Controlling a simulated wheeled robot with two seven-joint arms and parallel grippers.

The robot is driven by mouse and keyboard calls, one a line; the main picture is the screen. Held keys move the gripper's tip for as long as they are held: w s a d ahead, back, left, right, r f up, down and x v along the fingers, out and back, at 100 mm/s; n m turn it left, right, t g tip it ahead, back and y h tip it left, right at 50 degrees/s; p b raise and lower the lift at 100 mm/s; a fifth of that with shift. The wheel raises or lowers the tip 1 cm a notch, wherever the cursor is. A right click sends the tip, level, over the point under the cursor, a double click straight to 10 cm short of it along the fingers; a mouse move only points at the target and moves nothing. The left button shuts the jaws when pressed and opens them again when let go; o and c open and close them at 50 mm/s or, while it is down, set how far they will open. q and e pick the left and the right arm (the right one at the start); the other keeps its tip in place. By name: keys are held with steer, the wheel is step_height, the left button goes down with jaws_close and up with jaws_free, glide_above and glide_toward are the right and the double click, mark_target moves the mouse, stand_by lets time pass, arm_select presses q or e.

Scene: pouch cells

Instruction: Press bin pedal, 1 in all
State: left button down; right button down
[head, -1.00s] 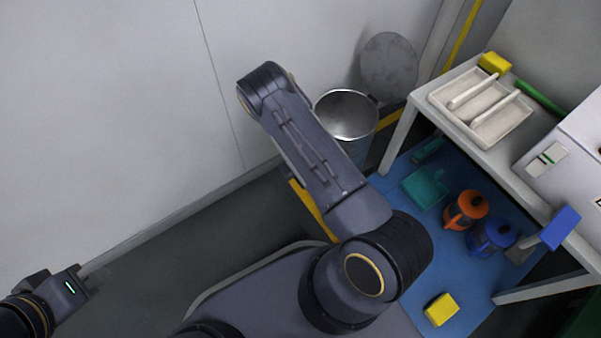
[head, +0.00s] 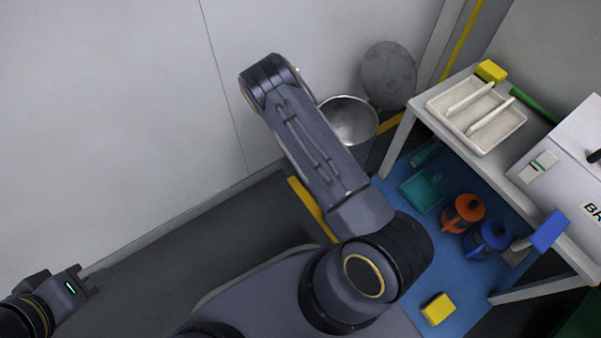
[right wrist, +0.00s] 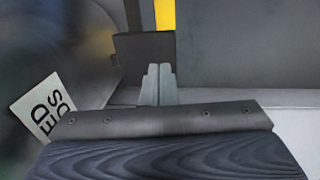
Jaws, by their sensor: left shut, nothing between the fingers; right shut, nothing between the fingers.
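The metal bin (head: 352,118) stands by the wall in the head view, its round lid (head: 389,76) raised behind its open mouth. My right arm hides part of its body and its foot. In the right wrist view the bin's curved side (right wrist: 60,50) is at left, with a white label. My right gripper (right wrist: 158,70) is shut and empty, its fingertips against or just in front of a dark flat plate (right wrist: 128,48) beside the bin, which looks like the pedal; contact cannot be told. My left gripper (head: 92,281) is shut and empty at the lower left.
A white table (head: 398,140) at right bears a divided tray (head: 514,122) and a grey machine. Below it, a blue mat (head: 408,168) holds an orange container (head: 462,214), a blue container (head: 487,240) and a yellow block (head: 437,309). Dark floor at left is clear.

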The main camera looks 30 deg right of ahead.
step_height(320, 180, up, 10)
steer(key=a+p, duration=0.1)
steer(key=p, duration=0.2)
steer(key=shift+a+r, duration=0.2)
steer(key=shift+a, duration=0.1)
stand_by(0.4)
steer(key=s+a+r+m+t+y, duration=0.1)
steer(key=s+a+r+y, duration=0.15)
steer(key=r, duration=1.05)
steer(key=s+a+r+m+t+y, duration=0.2)
steer(key=s+r+y, duration=0.1)
steer(key=r, duration=1.1)
steer(key=s+a+r+t, duration=0.1)
steer(key=s+r, duration=0.4)
steer(key=s, duration=0.4)
steer(key=s+a+r+t, duration=0.1)
steer(key=s+r+t, duration=0.1)
steer(key=s+r, duration=0.5)
step_height(320, 180, up, 30)
steer(key=s+p, duration=0.1)
steer(key=p, duration=3)
steer(key=shift+s+d+f+n+g+p, duration=0.2)
steer(key=shift+s+n+g+p, duration=0.05)
steer(key=shift+n+g+p, duration=0.1)
